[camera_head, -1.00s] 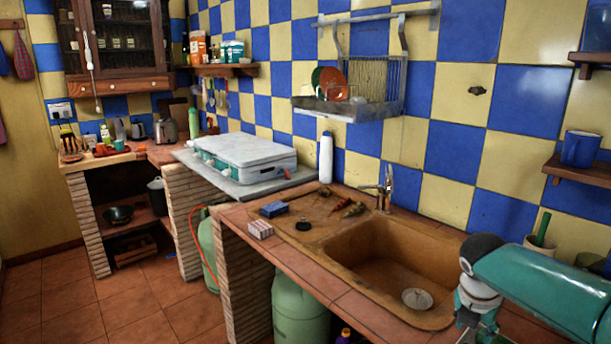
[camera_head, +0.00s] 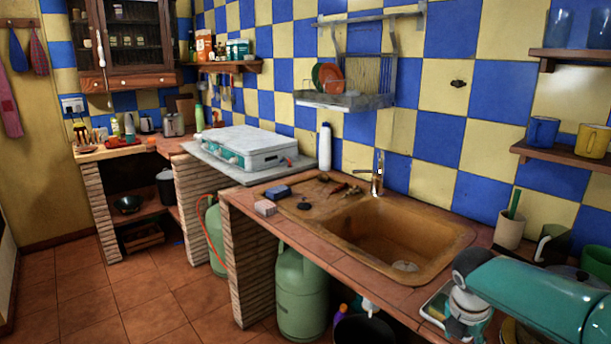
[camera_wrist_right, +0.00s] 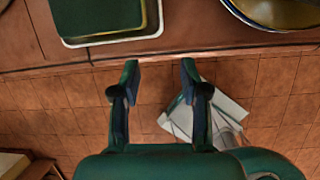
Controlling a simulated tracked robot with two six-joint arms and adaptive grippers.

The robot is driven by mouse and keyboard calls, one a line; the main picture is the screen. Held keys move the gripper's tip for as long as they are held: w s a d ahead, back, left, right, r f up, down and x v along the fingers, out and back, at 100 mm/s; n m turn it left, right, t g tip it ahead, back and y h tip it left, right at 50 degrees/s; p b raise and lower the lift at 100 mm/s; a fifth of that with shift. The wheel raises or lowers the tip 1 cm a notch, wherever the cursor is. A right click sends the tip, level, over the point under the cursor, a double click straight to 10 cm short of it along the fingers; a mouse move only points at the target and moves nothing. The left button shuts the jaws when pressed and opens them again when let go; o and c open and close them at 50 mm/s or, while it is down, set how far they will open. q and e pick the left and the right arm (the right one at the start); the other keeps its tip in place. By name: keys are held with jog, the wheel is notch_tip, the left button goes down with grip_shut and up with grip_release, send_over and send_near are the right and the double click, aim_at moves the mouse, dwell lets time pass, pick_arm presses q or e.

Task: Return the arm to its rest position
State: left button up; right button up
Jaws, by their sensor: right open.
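My right arm (camera_head: 535,300), teal with a grey joint, reaches in from the lower right of the head view, over the right end of the counter. Its gripper is hidden there. In the right wrist view my right gripper (camera_wrist_right: 159,75) has two dark green fingers spread apart with nothing between them. Floor tiles and the counter's front edge show beyond the fingers. A white, folded-looking object (camera_wrist_right: 218,108) lies behind the right finger; I cannot tell what it is. My left arm and gripper are not in view.
The brick counter (camera_head: 340,262) holds a brown sink (camera_head: 390,240). Mugs (camera_head: 541,132) stand on a right wall shelf. A gas bottle (camera_head: 300,295) stands below. The floor at left is clear.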

jog(key=s+a+f+m+y+b, duration=0.2)
jog(key=a+f+m, duration=0.15)
jog(key=f, duration=0.55)
jog(key=s+a+f+m+g+y+b, duration=0.1)
jog(key=s+a+f+m, duration=0.2)
jog(key=a+f, duration=0.35)
jog(key=s+a+f+m+y+b, duration=0.2)
jog(key=f+m, duration=0.1)
jog(key=f, duration=0.7)
jog(key=s+a+f+m+g+y+b, duration=0.15)
jog(key=s+a+f+m, duration=0.25)
jog(key=s+f+m, duration=0.45)
jog(key=s+a+f+m+b, duration=0.3)
jog(key=s+f+m, duration=0.5)
jog(key=s+m, duration=0.15)
notch_tip(320, 180, up, 16)
jog(key=p, duration=1.6)
jog(key=shift+s+p, duration=0.35)
jog(key=shift+s, duration=0.1)
